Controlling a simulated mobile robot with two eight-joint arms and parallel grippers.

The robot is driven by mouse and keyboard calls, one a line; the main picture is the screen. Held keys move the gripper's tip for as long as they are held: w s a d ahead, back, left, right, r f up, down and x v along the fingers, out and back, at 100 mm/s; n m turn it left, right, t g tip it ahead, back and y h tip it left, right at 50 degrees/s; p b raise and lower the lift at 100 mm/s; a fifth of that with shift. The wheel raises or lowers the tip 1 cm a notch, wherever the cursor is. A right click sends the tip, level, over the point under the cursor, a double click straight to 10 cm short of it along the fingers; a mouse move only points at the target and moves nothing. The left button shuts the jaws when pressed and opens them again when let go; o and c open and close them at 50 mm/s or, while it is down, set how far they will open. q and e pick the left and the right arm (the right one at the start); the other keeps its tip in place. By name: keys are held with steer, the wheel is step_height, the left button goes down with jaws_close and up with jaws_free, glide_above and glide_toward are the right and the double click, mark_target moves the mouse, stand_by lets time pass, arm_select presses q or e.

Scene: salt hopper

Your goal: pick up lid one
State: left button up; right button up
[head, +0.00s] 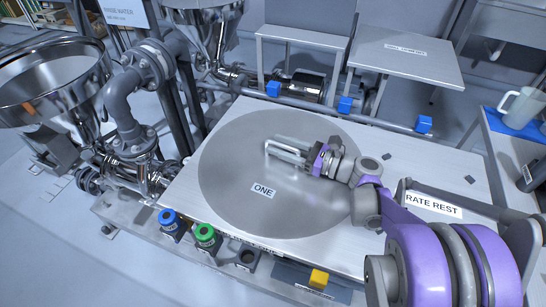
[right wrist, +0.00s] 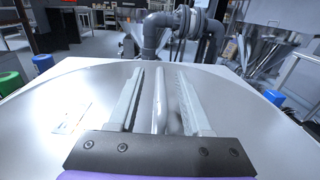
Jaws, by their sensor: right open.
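Lid one is a large round grey metal disc (head: 235,205) with a label reading ONE. It lies flat on the pale worktop in the head view and fills much of the right wrist view (right wrist: 215,100). A light bar handle (right wrist: 160,100) shows on the lid in the right wrist view. My right gripper (head: 272,149) reaches in from the right, low over the middle of the lid. Its fingers are open, one on each side of the handle, with gaps visible. Whether the fingertips touch the lid is unclear. My left gripper is out of view.
A steel hopper (head: 50,75) and grey pipework (head: 125,95) stand left of the worktop. Blue (head: 168,217) and green (head: 205,233) knobs and a yellow block (head: 319,278) line the front. A plate reading RATE REST (head: 433,205) is at right. A pale jug (head: 521,107) stands far right.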

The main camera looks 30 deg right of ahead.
steer(key=shift+s+d, duration=0.15)
jaws_close()
steer(key=shift+r, duration=0.1)
stand_by(1.2)
